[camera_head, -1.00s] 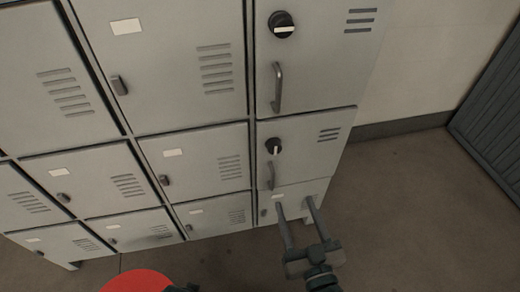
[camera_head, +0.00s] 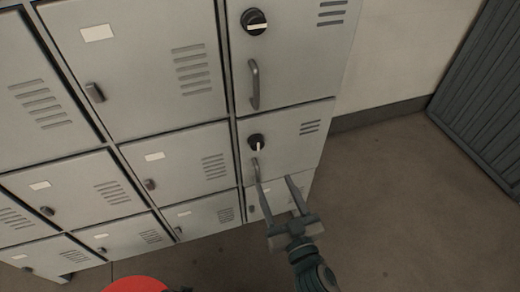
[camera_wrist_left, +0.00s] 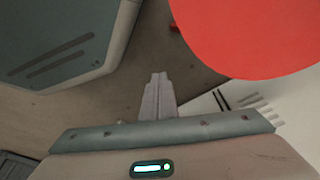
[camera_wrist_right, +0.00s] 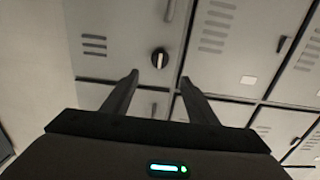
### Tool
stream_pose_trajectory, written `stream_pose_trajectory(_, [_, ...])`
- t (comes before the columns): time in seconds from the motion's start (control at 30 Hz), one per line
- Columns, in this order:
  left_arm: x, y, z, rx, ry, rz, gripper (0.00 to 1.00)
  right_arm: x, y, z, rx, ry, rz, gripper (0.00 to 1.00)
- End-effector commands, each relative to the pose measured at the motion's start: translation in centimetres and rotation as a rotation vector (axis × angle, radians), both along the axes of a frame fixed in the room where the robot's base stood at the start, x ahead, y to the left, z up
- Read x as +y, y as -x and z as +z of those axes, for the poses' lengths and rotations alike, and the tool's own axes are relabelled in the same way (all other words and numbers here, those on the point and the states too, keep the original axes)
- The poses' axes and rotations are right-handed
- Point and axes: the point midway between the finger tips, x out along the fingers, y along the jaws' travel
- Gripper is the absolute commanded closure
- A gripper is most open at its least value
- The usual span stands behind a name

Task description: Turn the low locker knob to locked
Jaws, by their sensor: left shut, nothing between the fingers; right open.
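The low locker knob (camera_head: 257,143) is a round black knob with a pale bar, on the lower door of the right locker column. In the head view its bar stands about upright. It also shows in the right wrist view (camera_wrist_right: 159,58), ahead of and between the fingertips. My right gripper (camera_head: 277,182) is open and empty, just below the knob and apart from it; its fingers also show in the right wrist view (camera_wrist_right: 158,76). My left gripper (camera_wrist_left: 158,77) is shut and empty in the left wrist view, away from the knob.
A second black knob (camera_head: 254,21) with a level pale bar sits on the door above. A bar handle (camera_head: 254,84) sticks out below it. A red round thing (camera_head: 135,285) is at the bottom edge. Bare floor (camera_head: 400,200) lies to the right.

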Motion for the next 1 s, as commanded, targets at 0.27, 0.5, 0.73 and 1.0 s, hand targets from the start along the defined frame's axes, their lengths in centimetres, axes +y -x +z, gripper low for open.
stream_pose_trajectory(0.27, [0.2,0.5,-2.0,0.006,-0.001,0.001,1.0,1.4,-4.4,0.2,-0.003,0.0,0.001,0.47])
stream_pose_trajectory(0.5, [0.4,1.0,-3.2,0.009,-0.002,0.001,1.0,2.7,-8.2,0.2,-0.001,0.001,0.001,0.47])
stream_pose_trajectory(0.73, [0.6,1.3,-4.0,0.011,-0.002,0.002,1.0,3.7,-11.2,0.2,-0.002,-0.001,0.001,0.47])
stream_pose_trajectory(1.0, [0.7,1.5,-4.3,0.008,-0.002,0.002,1.0,4.1,-12.5,0.0,0.0,-0.001,0.001,0.47])
